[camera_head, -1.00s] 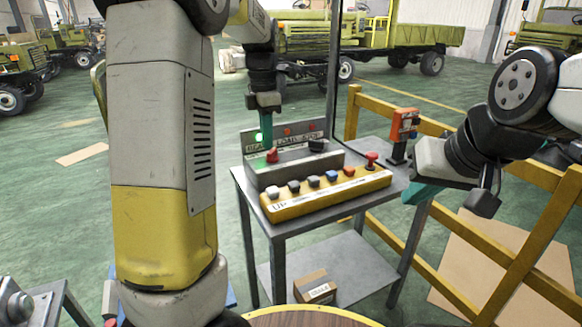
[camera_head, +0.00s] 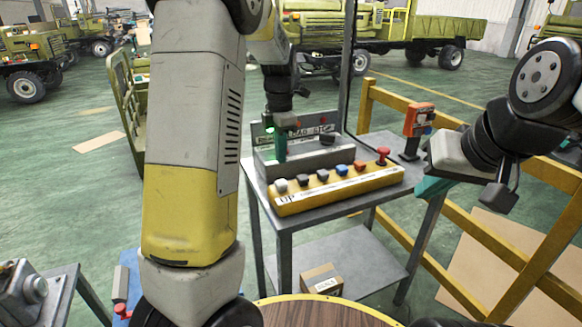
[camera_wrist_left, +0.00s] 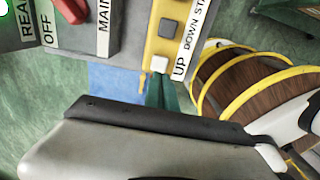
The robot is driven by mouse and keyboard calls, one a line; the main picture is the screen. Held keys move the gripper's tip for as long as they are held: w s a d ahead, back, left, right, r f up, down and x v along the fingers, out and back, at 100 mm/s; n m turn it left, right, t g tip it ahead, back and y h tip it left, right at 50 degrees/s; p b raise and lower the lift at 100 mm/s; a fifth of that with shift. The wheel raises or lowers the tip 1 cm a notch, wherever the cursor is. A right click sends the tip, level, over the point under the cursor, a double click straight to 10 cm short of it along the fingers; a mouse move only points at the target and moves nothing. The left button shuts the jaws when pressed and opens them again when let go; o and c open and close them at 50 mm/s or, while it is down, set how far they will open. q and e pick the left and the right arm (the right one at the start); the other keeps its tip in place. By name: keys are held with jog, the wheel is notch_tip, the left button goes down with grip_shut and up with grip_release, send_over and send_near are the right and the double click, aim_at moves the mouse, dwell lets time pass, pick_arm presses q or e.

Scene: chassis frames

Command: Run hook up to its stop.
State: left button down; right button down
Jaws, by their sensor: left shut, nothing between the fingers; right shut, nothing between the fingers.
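A yellow button box (camera_head: 335,193) stands on a grey table, with a row of buttons along its top. The white button (camera_head: 281,186) is beside the "UP" label and also shows in the left wrist view (camera_wrist_left: 160,64). My left gripper (camera_head: 281,158) is shut and empty, pointing down just behind the white button in the head view. In the left wrist view its teal fingers (camera_wrist_left: 161,90) are close to that button; I cannot tell whether they touch it. My right gripper (camera_head: 430,188) is shut, right of the table. I see no hook.
A grey switch box (camera_head: 320,160) with a red switch (camera_wrist_left: 72,10) stands behind the button box. A red mushroom button (camera_head: 383,155) is at the box's right end. An orange device (camera_head: 418,120) stands at the table's right corner, near yellow rails (camera_head: 490,240).

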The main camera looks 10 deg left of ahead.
aim_at(281, 182)
pick_arm(q)
notch_tip(281, 182, down, 7)
jog(key=shift+r, duration=0.1)
dwell(0.4)
